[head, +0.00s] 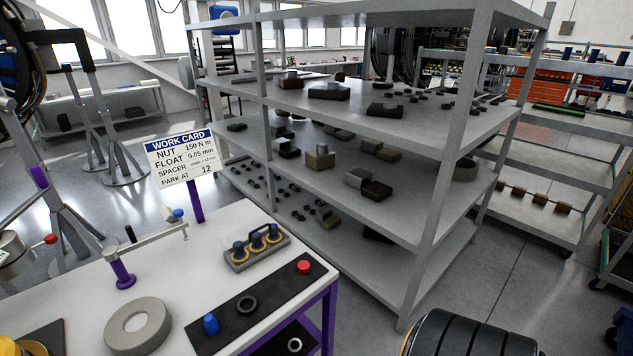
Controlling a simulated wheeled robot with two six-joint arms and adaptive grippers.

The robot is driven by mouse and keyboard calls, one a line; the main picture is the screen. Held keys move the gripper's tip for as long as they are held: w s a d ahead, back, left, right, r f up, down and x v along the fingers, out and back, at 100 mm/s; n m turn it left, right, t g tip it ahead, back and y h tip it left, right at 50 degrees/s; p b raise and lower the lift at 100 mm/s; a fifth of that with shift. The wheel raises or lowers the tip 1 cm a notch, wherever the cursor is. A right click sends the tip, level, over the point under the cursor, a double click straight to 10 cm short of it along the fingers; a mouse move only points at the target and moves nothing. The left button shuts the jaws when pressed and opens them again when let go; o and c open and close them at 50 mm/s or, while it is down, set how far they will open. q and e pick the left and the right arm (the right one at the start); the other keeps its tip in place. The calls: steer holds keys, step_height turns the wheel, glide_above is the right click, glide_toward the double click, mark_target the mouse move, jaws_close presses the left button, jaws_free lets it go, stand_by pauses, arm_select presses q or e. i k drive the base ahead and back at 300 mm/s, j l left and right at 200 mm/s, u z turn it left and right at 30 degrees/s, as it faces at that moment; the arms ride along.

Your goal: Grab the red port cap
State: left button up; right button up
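A small red cap (304,267) sits at the far right end of a black mat (275,283) on the white workbench, near the bench's right edge. A dark ring (246,304) and a blue cap (211,324) are on the same mat, nearer to me. Neither of my grippers shows in the head view.
A grey tray (238,263) with several blue-topped yellow parts, a thick grey ring (137,325), a purple-handled tool (120,270) and a work card (182,158) are on the bench (190,275). A tall grey shelf (420,215) stands behind. A black ribbed cylinder (470,338) is at bottom right.

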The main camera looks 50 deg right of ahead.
mark_target(303, 266)
steer(key=z, duration=1.45)
steer(key=i+j+u, duration=0.15)
steer(key=j, duration=0.2)
steer(key=k, duration=0.05)
